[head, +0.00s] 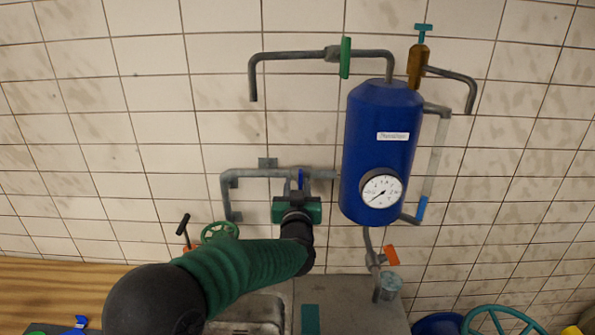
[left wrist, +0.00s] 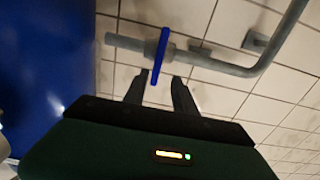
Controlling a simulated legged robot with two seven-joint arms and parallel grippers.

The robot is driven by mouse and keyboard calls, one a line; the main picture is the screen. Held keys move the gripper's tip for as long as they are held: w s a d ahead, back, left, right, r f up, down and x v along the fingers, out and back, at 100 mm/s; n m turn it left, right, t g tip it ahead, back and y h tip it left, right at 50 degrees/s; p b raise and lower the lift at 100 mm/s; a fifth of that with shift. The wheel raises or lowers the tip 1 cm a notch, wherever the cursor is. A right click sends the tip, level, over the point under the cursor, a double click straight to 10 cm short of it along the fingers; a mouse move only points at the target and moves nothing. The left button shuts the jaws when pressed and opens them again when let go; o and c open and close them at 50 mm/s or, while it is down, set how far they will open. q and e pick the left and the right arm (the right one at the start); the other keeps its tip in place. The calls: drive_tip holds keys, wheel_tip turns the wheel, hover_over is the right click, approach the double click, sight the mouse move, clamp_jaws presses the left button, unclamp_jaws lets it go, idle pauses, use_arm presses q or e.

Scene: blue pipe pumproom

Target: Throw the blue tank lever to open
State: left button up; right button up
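The blue tank (head: 378,135) hangs on the tiled wall, with a gauge (head: 382,190) low on its front. A blue lever (head: 301,180) sits on the grey pipe left of the tank. The lever (left wrist: 160,55) shows clearly in the left wrist view as a thin blue bar crossing the pipe. My left gripper (head: 298,192) is right in front of it. Its two fingers (left wrist: 157,88) are apart, with the lever's lower end between them and visible gaps on both sides. My right gripper is not in view.
An orange-handled valve (head: 391,255) is below the tank. A dark-handled valve (head: 184,225) and a green wheel (head: 220,230) lie left of my arm. A teal wheel (head: 503,321) is at lower right.

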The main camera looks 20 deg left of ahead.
sight(300, 181)
use_arm(q)
drive_tip(key=x, duration=0.4)
drive_tip(key=shift+w+d+f+p, duration=0.1)
drive_tip(key=shift+d+f+p, duration=0.1)
drive_tip(key=shift+d+p, duration=0.15)
drive_tip(key=shift+w, duration=0.35)
drive_tip(key=shift+d, duration=0.15)
drive_tip(key=shift+s+d+r, duration=0.1)
drive_tip(key=shift+s+r, duration=0.15)
drive_tip(key=shift+s, duration=0.05)
drive_tip(key=shift+a+f, duration=0.15)
drive_tip(key=shift+a, duration=0.2)
clamp_jaws()
drive_tip(key=shift+d, duration=0.1)
